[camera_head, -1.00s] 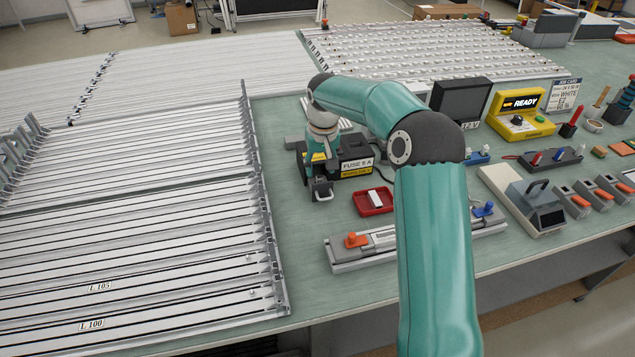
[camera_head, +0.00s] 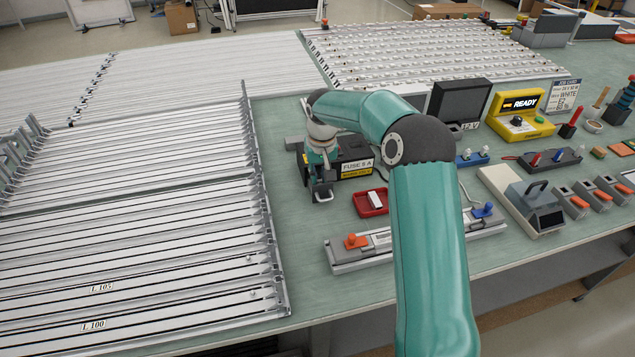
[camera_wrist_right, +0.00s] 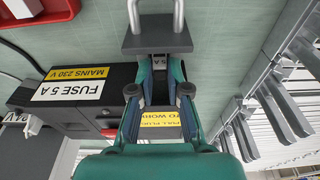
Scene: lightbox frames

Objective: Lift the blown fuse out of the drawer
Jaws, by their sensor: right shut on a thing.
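The black fuse box (camera_head: 355,166) carries a "FUSE 5 A" label and a yellow "MAINS 230 V" label; it also shows in the right wrist view (camera_wrist_right: 60,110). Its small drawer (camera_wrist_right: 157,43) is pulled out, with a grey front and a U-shaped metal handle. My right gripper (camera_head: 322,187) points down at the drawer, just behind this front. In the right wrist view its fingers (camera_wrist_right: 158,72) are closed together there. The blown fuse is hidden between the fingertips. My left gripper is not in view.
A red tray (camera_head: 360,210) with a white piece in it stands right of the drawer. A grey fixture (camera_head: 347,266) with orange and blue knobs lies in front. Slatted metal racks (camera_head: 267,215) rise close on the left. Some bare green bench (camera_head: 300,230) lies between.

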